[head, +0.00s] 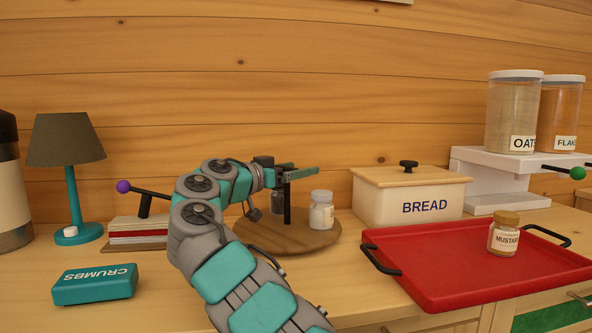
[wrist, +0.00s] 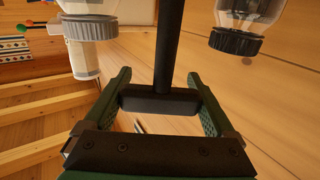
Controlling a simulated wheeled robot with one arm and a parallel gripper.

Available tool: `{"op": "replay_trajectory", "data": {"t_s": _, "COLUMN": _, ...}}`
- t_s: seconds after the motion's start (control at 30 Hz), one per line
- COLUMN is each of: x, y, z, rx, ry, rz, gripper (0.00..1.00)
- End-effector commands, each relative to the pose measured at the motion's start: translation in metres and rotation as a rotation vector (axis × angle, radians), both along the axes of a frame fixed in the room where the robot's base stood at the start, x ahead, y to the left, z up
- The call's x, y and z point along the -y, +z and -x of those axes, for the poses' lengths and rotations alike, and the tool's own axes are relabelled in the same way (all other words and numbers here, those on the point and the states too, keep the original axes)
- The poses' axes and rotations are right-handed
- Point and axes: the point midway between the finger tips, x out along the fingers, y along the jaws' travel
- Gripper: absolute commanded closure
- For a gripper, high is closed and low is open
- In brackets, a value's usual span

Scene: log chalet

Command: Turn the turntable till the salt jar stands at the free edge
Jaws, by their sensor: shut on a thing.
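The turntable (head: 268,236) is a round wooden disc on the counter with a dark upright post (head: 288,214) near its middle. My gripper (head: 298,173) is above the disc, shut on the dark crossbar handle on top of the post; the handle (wrist: 158,101) lies between the fingers in the wrist view. A glass jar (head: 321,213) with a pale lid and a partly turned label stands at the disc's right. A second jar (head: 277,203) stands farther back, partly hidden by the post and arm. I cannot read either label, so I cannot tell which is salt.
A bread box (head: 408,204) stands close behind and right of the turntable. A red tray (head: 440,287) with a mustard jar (head: 504,236) lies to the right. My arm hides the disc's left front.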

Motion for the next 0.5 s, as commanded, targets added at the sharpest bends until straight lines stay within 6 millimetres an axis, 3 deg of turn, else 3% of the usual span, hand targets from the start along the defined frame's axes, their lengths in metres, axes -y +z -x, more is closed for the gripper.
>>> {"op": "replay_trajectory", "data": {"t_s": 0.1, "x": -0.0006, "y": 0.0005, "z": -0.0002, "rx": 0.001, "ry": 0.002, "rz": 0.0, "gripper": 1.0}}
{"op": "replay_trajectory", "data": {"t_s": 0.13, "x": -0.0006, "y": 0.0005, "z": -0.0002, "rx": 0.001, "ry": 0.002, "rz": 0.0, "gripper": 0.07}}
{"op": "replay_trajectory", "data": {"t_s": 0.2, "x": -0.0005, "y": 0.0006, "z": 0.0, "rx": 0.001, "ry": 0.002, "rz": 0.0, "gripper": 0.0}}
{"op": "replay_trajectory", "data": {"t_s": 0.5, "x": -0.0016, "y": 0.0003, "z": 0.0013, "rx": 0.001, "ry": 0.001, "rz": 0.0, "gripper": 0.0}}
